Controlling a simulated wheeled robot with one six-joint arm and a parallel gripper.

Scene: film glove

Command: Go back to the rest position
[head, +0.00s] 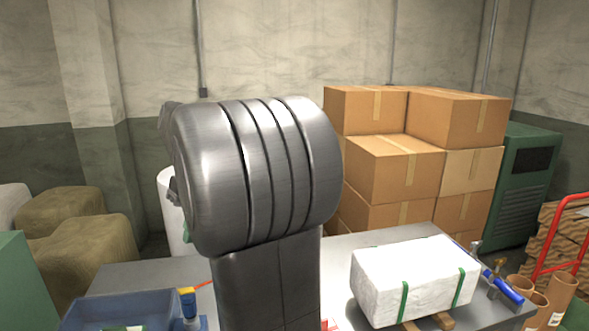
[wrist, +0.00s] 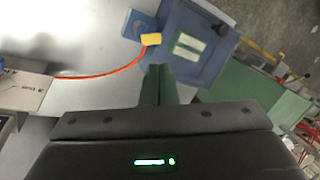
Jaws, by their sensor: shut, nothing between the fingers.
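My gripper (wrist: 159,72) shows in the wrist view, its two green fingers together with nothing between them. It is above the grey table (wrist: 95,30), with the blue tray beyond the fingertips. In the head view my grey arm stands upright in the middle and hides part of the table; the fingers cannot be made out there.
A blue tray (wrist: 222,62) holds pale green-edged pieces. A yellow-topped blue tool (head: 188,303) with an orange cord (wrist: 108,72) is beside it. A white strapped block (head: 415,272) sits on the table's right. Cardboard boxes (head: 392,170) are stacked behind.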

